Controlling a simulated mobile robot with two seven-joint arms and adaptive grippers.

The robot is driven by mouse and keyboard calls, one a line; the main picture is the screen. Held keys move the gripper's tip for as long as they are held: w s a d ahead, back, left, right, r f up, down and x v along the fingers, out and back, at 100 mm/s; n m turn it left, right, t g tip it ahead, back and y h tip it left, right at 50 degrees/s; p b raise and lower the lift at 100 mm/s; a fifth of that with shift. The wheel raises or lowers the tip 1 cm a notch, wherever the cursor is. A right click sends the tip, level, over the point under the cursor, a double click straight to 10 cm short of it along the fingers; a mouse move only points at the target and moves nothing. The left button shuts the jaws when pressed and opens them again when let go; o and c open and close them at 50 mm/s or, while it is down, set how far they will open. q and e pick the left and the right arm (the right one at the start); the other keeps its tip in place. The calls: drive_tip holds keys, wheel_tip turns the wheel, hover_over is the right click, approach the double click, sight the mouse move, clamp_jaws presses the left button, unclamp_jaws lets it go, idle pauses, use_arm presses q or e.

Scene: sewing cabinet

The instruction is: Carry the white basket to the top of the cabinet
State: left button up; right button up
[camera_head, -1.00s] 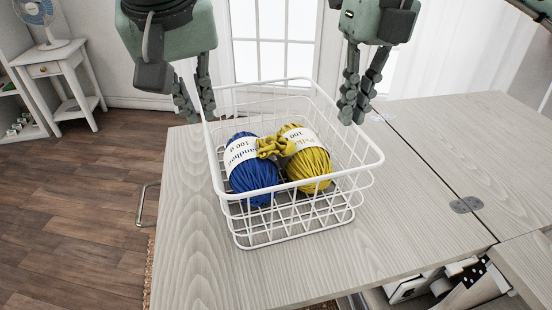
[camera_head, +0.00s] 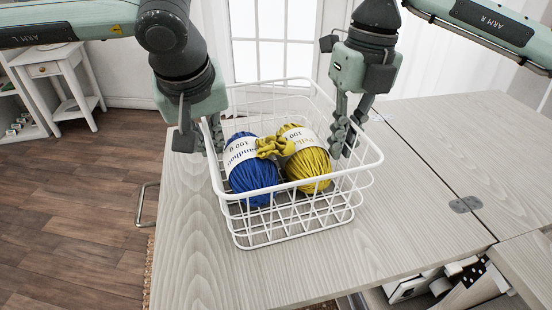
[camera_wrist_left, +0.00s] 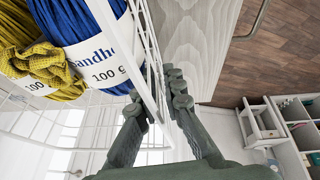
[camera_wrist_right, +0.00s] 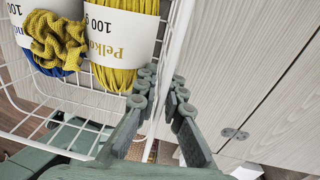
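The white wire basket (camera_head: 298,233) stands upright on the cabinet top (camera_head: 200,270). It holds a blue yarn ball (camera_head: 250,178), a yellow yarn ball (camera_head: 313,165) and a small knotted yellow yarn piece (camera_head: 275,147). My left gripper (camera_head: 212,136) is at the basket's left side, its fingers on either side of the rim (camera_wrist_left: 140,62). My right gripper (camera_head: 344,138) is at the right side, its fingers straddling the wire wall in the right wrist view (camera_wrist_right: 160,95).
A metal hinge (camera_head: 466,204) and a panel seam lie to the right on the cabinet top. An open compartment with items (camera_head: 410,287) is at the lower right. A metal handle (camera_head: 145,204) sticks out at the left edge. A small white table (camera_head: 62,85) stands behind left.

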use_arm(q)
clamp_jaws()
use_arm(e)
clamp_jaws()
use_arm(q)
drive_tip(key=shift+r, duration=0.1)
use_arm(e)
drive_tip(key=shift+r, duration=0.1)
